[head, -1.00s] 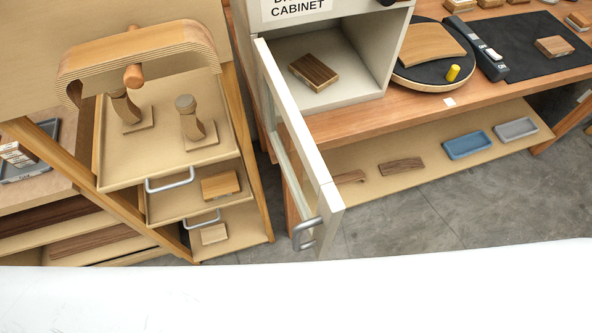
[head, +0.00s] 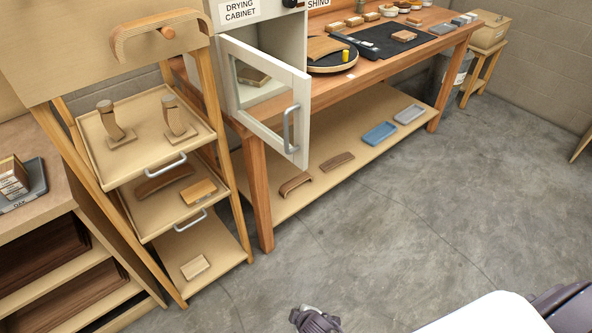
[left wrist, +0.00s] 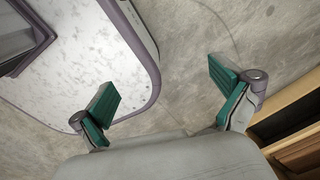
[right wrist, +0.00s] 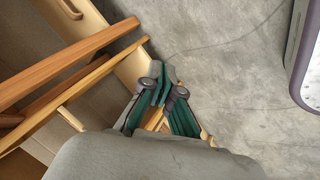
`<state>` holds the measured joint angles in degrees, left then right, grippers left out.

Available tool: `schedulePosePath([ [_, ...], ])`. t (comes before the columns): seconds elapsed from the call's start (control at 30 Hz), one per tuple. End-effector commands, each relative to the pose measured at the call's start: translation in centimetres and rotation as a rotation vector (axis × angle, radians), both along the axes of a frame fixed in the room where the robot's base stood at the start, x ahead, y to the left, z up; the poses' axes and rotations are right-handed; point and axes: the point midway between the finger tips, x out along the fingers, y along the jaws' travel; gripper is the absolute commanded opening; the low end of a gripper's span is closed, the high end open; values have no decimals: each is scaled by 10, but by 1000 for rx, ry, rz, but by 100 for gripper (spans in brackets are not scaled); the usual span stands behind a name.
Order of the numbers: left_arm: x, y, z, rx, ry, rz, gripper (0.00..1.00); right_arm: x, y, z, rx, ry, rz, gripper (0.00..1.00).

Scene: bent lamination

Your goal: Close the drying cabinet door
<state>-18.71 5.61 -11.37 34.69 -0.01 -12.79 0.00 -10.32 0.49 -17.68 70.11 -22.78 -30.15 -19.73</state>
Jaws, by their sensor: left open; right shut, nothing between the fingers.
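The drying cabinet (head: 262,33) stands on the workbench in the head view. Its door (head: 236,85), a white frame with a clear pane, is hinged at the left and stands open, its free edge out toward me. A grey bar handle (head: 289,130) is near that edge. A wood block (head: 252,76) is inside. My right gripper (head: 314,320) is at the bottom edge of the head view, partly cut off, well short of the door. In the right wrist view the right gripper (right wrist: 165,80) is shut and empty. My left gripper (left wrist: 160,88) is open and empty above the floor.
A wooden rack (head: 150,128) with pull-out trays stands left of the cabinet. The workbench (head: 400,52) runs to the right, with a lower shelf (head: 345,138) holding trays and wood pieces. Grey floor (head: 400,220) is clear in front of the bench.

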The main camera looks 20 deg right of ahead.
Motion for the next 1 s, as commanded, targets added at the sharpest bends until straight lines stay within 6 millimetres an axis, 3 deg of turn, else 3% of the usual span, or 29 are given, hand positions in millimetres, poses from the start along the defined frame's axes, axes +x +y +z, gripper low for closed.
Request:
schedulePosePath([
  [0.03,14,-8,-23,-10,-21,2,100,48,14,32,-66,-119,72,0],
  [0.1,28,-16,-37,-21,-44,4,100,98,27,97,-185,-268,149,0],
  [0.17,39,-21,-49,-28,-59,6,100,128,31,159,-294,-392,182,0],
  [0.2,44,-23,-56,-31,-66,6,100,142,31,201,-365,-469,189,0],
  [0.3,50,-25,-73,-33,-74,6,100,154,22,297,-525,-627,158,0],
  [0.4,47,-24,-86,-32,-70,6,100,144,5,372,-643,-731,88,0],
  [0.5,39,-22,-94,-29,-56,5,100,127,-12,420,-717,-790,21,0],
  [0.6,26,-19,-98,-24,-38,4,100,115,-23,446,-753,-817,-24,0],
  [0.73,19,-15,-97,-19,-26,3,100,115,-31,458,-772,-826,-43,0],
  [1.0,26,-15,-90,-20,-38,2,100,158,-49,459,-773,-825,-43,0],
])
